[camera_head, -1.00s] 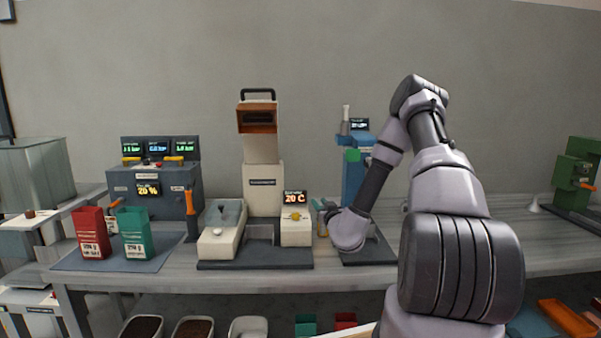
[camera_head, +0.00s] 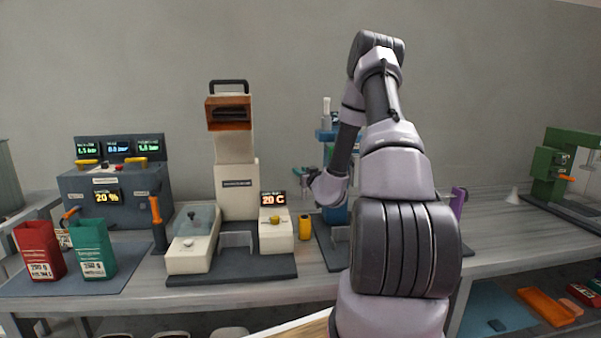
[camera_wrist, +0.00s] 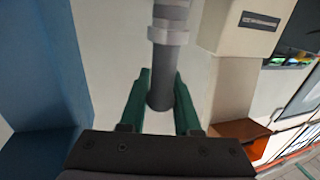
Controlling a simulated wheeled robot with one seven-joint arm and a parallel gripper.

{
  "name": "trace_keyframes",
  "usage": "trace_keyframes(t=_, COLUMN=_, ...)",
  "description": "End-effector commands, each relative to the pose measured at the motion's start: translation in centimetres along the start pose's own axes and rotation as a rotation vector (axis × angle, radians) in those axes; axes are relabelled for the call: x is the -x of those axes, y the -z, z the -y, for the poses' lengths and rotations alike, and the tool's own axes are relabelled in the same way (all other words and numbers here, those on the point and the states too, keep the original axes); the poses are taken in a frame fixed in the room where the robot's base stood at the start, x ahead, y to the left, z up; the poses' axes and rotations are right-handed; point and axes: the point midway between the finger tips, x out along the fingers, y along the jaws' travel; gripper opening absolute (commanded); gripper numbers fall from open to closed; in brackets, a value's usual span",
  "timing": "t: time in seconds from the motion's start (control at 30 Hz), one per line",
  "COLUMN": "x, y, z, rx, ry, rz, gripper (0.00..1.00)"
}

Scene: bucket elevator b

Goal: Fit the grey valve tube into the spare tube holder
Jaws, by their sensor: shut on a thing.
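The grey valve tube (camera_wrist: 168,25) is between the green fingers of my gripper (camera_wrist: 161,84) in the wrist view. The fingers are shut on it, one on each side, and a lighter collar rings the tube beyond the fingertips. In the head view my wrist is raised in front of the blue machine (camera_head: 325,134), to the right of the cream machine.
The cream machine (camera_head: 236,188) with its orange-framed top stands left of my wrist. A yellow cylinder (camera_head: 305,228) stands between the two machines. Red (camera_head: 40,250) and green (camera_head: 92,248) bags stand at the left. A purple part (camera_head: 458,201) shows right of my arm.

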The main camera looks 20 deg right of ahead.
Motion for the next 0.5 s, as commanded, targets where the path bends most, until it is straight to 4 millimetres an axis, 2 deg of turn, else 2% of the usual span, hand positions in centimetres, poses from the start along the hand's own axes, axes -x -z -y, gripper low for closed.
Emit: trace_keyframes(t=0.5, x=0.0, y=-4.5, z=0.0, rx=-0.002, ry=-0.001, rz=0.0, gripper=0.0)
